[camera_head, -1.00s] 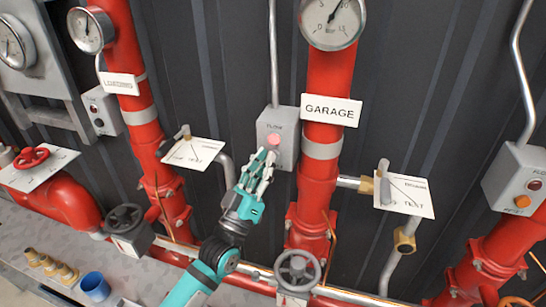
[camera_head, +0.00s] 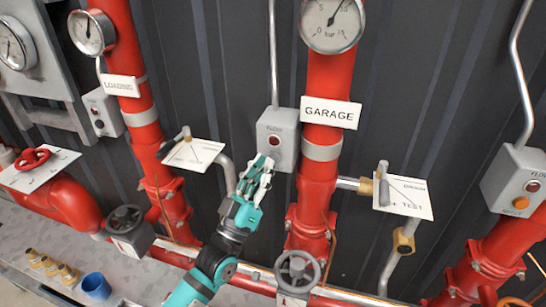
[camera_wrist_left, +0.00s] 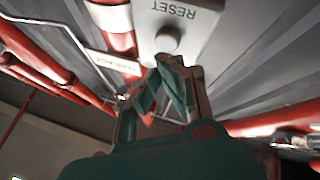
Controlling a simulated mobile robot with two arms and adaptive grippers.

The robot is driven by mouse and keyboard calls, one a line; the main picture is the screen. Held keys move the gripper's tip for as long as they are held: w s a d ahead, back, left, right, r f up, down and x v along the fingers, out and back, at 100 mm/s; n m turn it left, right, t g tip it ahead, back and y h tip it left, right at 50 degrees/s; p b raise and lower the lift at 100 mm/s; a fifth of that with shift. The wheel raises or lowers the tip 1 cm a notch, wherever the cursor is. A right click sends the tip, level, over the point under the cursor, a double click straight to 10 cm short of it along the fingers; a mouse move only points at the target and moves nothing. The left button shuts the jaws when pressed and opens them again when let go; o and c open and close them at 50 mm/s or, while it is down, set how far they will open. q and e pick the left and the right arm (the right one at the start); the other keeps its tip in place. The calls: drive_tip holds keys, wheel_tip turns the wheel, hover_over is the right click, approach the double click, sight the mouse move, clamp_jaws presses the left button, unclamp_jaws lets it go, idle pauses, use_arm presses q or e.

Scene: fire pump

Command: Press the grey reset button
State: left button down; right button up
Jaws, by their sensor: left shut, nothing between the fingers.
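The grey flow box (camera_head: 289,127) beside the GARAGE pipe carries a dark red lamp (camera_head: 276,141). My left gripper (camera_head: 264,163) is at the lower part of this box, below the lamp, and hides the button area in the head view. In the left wrist view, the round grey reset button (camera_wrist_left: 168,40) sits beside the upside-down word RESET. My left fingertips (camera_wrist_left: 168,62) are shut and empty, right at the button's edge. I cannot tell whether they touch it. My right gripper is not in view.
The red GARAGE pipe (camera_head: 328,92) stands just right of the box. A valve plate (camera_head: 193,153) with a lever is to the left, and a DRAIN/TEST plate (camera_head: 412,197) to the right. A grey handwheel (camera_head: 298,268) is below.

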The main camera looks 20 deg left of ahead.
use_arm(q)
drive_tip(key=s+p, duration=0.1)
drive_tip(key=s, duration=0.4)
drive_tip(key=shift+a, duration=0.1)
idle(0.4)
idle(0.6)
